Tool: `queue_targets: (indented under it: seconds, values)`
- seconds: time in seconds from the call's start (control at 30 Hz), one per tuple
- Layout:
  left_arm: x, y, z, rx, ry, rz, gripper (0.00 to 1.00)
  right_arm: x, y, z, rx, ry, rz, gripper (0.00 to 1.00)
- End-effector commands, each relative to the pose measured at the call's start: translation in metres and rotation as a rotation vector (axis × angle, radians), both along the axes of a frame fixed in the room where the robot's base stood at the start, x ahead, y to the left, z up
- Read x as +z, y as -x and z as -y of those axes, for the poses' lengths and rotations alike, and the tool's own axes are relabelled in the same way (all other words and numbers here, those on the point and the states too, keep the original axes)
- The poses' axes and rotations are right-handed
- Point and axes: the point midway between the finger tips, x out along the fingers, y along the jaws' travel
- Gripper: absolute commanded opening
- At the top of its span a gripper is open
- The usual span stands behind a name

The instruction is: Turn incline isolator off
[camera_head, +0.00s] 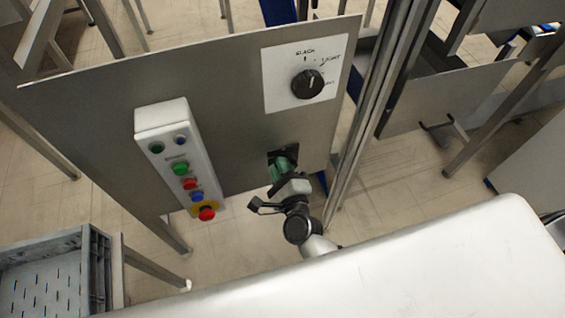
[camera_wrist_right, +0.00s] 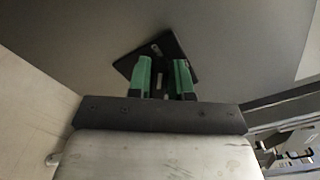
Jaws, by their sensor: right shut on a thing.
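The incline isolator is a small black square plate (camera_head: 271,156) on the grey metal panel, below the white dial plate. In the right wrist view the black plate (camera_wrist_right: 176,46) is tilted to a diamond, with a light mark near its top. My right gripper (camera_head: 283,166) is at the isolator, its green fingers pointing into the panel. In the right wrist view the right gripper (camera_wrist_right: 162,78) is shut on the isolator's handle, which is mostly hidden between the fingers. My left gripper is not in view.
A white control box (camera_head: 178,150) with coloured buttons is on the panel to the left. A black dial (camera_head: 308,84) on a white plate is above the isolator. A metal post (camera_head: 372,110) stands right of the panel. A grey crate (camera_head: 85,240) is at lower left.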

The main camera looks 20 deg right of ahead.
Motion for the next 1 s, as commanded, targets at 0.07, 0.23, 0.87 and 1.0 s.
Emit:
queue_targets:
  seconds: [0.07,0.23,0.87,1.0]
  values:
    - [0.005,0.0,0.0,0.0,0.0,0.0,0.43,0.0,0.0,-0.001,0.001,0.073,0.001,0.0]
    - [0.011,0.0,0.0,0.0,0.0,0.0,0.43,-0.004,0.0,-0.003,0.002,0.231,0.005,0.0]
    - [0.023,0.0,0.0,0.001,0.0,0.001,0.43,-0.015,0.001,-0.005,0.002,0.595,0.018,0.0]
    - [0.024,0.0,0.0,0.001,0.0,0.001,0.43,-0.015,0.001,-0.005,0.002,0.616,0.019,0.0]
